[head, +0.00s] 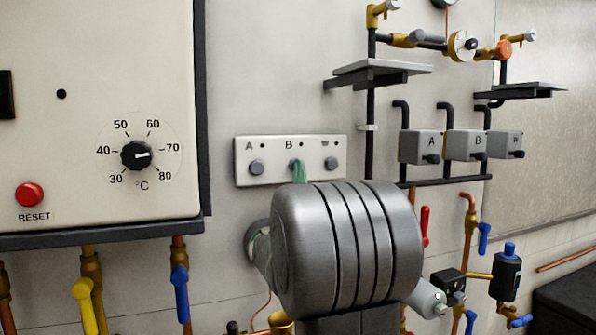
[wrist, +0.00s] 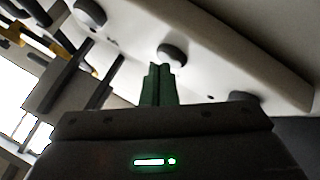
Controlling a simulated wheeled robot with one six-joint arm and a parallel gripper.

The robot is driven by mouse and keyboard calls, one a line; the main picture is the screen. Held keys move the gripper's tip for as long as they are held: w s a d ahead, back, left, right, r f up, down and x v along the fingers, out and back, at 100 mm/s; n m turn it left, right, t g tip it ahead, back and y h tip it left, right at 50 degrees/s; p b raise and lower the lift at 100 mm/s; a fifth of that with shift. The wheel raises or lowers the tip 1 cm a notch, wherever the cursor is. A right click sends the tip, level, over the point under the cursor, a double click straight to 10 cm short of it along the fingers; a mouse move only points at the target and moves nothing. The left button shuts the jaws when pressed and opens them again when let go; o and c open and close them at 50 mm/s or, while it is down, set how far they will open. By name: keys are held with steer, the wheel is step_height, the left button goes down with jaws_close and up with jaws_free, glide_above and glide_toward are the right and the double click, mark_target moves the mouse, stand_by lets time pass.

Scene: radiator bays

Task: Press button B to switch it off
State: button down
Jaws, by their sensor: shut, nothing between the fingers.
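The small white button panel (head: 243,176) is on the wall, with round grey buttons marked A (head: 256,167), B and a third marked W. Button B (head: 295,162) is the middle one, partly hidden by my fingertips. In the wrist view the middle button (wrist: 172,51) shows just beyond the finger ends. My gripper (head: 300,173) has green fingers, closed together and empty, at button B; it also shows in the wrist view (wrist: 158,82). I cannot tell whether the tips touch the button. The small dot beside letter B looks dark.
My grey arm hides the wall below the panel. The boiler casing (head: 100,60) with its dial (head: 136,154) and red reset button (head: 29,195) stands to the left. Shelves (head: 375,73), pipes and grey boxes (head: 420,146) are to the right.

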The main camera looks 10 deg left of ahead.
steer(key=shift+s+d+f+b, duration=0.1)
steer(key=shift+f+b, duration=0.05)
steer(key=shift+b, duration=0.3)
steer(key=shift+s+d, duration=0.1)
steer(key=shift+s, duration=0.05)
stand_by(0.4)
steer(key=shift+s+d+b, duration=0.55)
steer(key=shift+s+b, duration=0.05)
steer(key=shift+s, duration=0.25)
steer(key=shift+s+d+b, duration=0.55)
steer(key=shift+s+b, duration=0.05)
steer(key=shift+s, duration=0.2)
steer(key=shift+s+d+b, duration=0.55)
steer(key=shift+s+b, duration=0.05)
steer(key=shift+s, duration=0.25)
